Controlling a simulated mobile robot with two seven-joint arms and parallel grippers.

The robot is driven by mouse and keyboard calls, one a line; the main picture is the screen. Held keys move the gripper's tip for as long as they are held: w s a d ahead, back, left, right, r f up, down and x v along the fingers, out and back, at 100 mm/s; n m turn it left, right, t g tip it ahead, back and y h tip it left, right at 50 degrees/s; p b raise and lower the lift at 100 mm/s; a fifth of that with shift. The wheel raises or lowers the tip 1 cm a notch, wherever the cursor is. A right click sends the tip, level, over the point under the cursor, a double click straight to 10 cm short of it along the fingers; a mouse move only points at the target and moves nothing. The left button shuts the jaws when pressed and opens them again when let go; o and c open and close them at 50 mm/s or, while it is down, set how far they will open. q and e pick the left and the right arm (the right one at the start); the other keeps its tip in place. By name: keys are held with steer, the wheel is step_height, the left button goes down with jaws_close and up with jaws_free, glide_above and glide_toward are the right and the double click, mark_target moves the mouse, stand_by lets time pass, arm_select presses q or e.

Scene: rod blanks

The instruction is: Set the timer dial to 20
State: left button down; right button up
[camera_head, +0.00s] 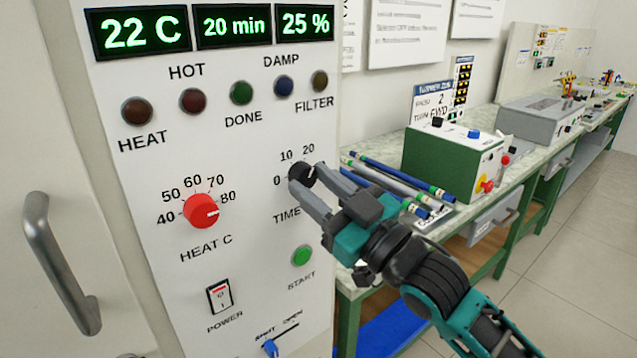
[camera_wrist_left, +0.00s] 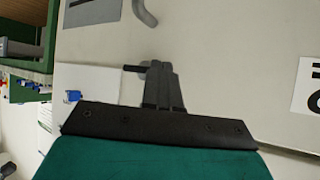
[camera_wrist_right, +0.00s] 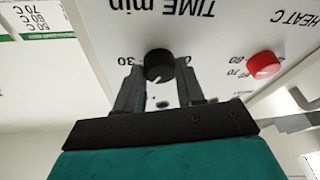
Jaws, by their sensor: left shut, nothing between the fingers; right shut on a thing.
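The black timer dial (camera_head: 301,172) sits on the white panel, with its 0, 10 and 20 marks showing in the head view. My right gripper (camera_head: 311,180) is shut on it, one finger on each side. The right wrist view shows the dial (camera_wrist_right: 158,63) upside down between the fingers (camera_wrist_right: 158,78); its white pointer line points down and slightly left, between the 0 and 30 sides. The timer display (camera_head: 233,26) reads 20 min. My left gripper (camera_wrist_left: 158,72) is shut and empty in the left wrist view, outside the head view.
The red heat dial (camera_head: 201,211) is left of the timer dial. A green start button (camera_head: 302,256), a power switch (camera_head: 219,296) and a blue slider knob (camera_head: 270,347) are below. A bench with several rods (camera_head: 400,185) and a green box (camera_head: 452,165) stands at right.

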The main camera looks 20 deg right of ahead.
stand_by(0.4)
steer(key=o, duration=1)
steer(key=shift+s, duration=0.1)
steer(key=b+v, duration=0.2)
steer(key=v, duration=1)
steer(key=shift+s+d+f, duration=0.1)
steer(key=shift+s+d, duration=0.1)
steer(key=shift+s, duration=0.05)
